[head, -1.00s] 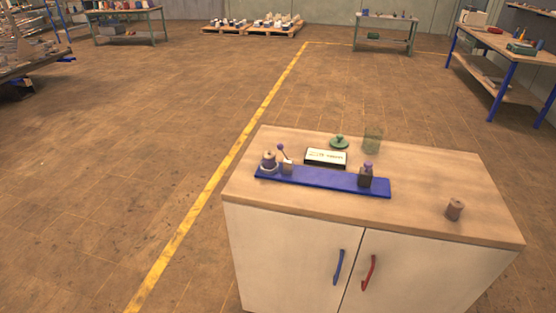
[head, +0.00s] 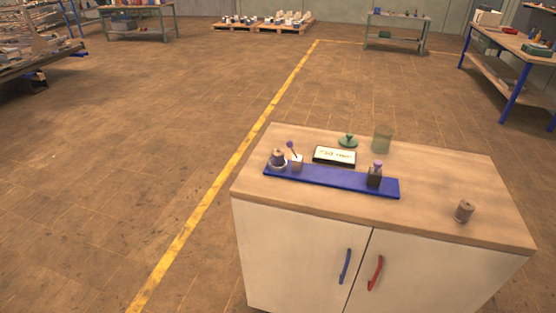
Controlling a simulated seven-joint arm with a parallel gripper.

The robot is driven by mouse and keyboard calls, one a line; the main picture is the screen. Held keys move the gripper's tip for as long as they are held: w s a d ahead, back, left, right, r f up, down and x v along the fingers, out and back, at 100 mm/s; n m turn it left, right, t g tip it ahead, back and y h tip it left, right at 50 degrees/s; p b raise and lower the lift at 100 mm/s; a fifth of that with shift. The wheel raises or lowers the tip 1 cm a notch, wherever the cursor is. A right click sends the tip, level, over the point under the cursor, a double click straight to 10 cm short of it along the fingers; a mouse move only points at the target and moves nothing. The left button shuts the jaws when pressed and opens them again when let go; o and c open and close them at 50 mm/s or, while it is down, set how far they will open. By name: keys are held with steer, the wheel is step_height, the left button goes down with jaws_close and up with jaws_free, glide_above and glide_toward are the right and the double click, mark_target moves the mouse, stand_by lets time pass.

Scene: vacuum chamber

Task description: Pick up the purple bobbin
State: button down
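A small spool-shaped bobbin (head: 278,157) with a dull purple tint sits on a pale round base at the left end of the blue board (head: 335,181). A second small spool (head: 464,212), brownish with a greyish purple tint, stands upright and alone on the right side of the cabinet top. Both are small, so I cannot tell their exact colours. My gripper is not in view.
The board also carries a purple-knobbed lever (head: 294,158) and a dark block with a purple top (head: 375,175). Behind it are a small display (head: 334,156), a green knobbed lid (head: 348,140) and a glass jar (head: 382,138). The cabinet top (head: 430,185) is clear around the lone spool.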

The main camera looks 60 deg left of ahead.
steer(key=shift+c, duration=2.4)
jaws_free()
